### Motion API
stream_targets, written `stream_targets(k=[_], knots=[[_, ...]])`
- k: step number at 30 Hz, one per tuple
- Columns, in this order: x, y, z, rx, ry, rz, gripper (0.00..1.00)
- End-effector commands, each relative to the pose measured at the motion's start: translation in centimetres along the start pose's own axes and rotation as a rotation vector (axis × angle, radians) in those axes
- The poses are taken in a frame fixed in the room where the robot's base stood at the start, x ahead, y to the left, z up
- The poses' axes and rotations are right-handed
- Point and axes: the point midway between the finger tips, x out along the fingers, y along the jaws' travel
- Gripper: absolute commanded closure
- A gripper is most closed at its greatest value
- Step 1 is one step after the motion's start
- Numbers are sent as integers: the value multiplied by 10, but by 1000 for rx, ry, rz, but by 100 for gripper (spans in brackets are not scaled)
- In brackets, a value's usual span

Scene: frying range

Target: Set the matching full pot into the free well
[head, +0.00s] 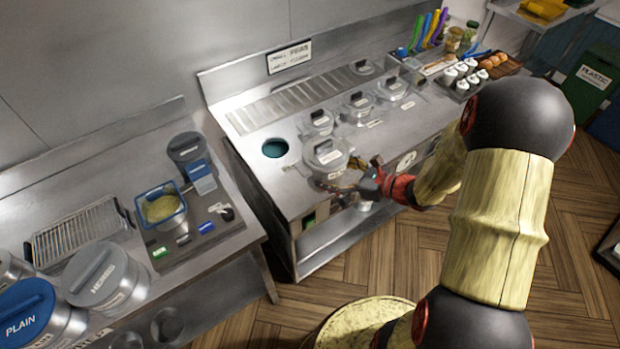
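The free well (275,148) is a round hole with a dark teal inside, at the left end of the steel counter. A lidded steel pot (324,152) with a dark lid handle and a front label sits just right of it. More lidded pots stand behind and to the right: a smaller one (318,122), another (358,104), and another (392,88). Their labels are too small to read. My gripper (362,174) is at the front right of the nearest pot, close to its side. I cannot tell whether it touches the pot or how far its fingers are apart.
A wall sign (289,56) has small and large lines, partly legible. A ribbed steel strip (295,103) runs behind the pots. The left counter holds a blue tub (161,207), a wire rack (80,235) and large canisters (103,278). A tray of shakers (470,75) stands right.

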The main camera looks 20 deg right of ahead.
Motion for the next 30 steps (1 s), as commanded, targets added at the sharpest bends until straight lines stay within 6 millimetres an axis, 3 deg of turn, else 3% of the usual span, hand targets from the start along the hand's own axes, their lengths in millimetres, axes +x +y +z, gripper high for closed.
stream_targets(k=[5, 12, 23, 30], knots=[[39, -6, -2, -3, -3, 5, 87], [75, -13, -25, -1, -4, 1, 87], [95, -17, -37, -2, -4, 0, 87], [108, -18, -63, 0, -3, -1, 87]])
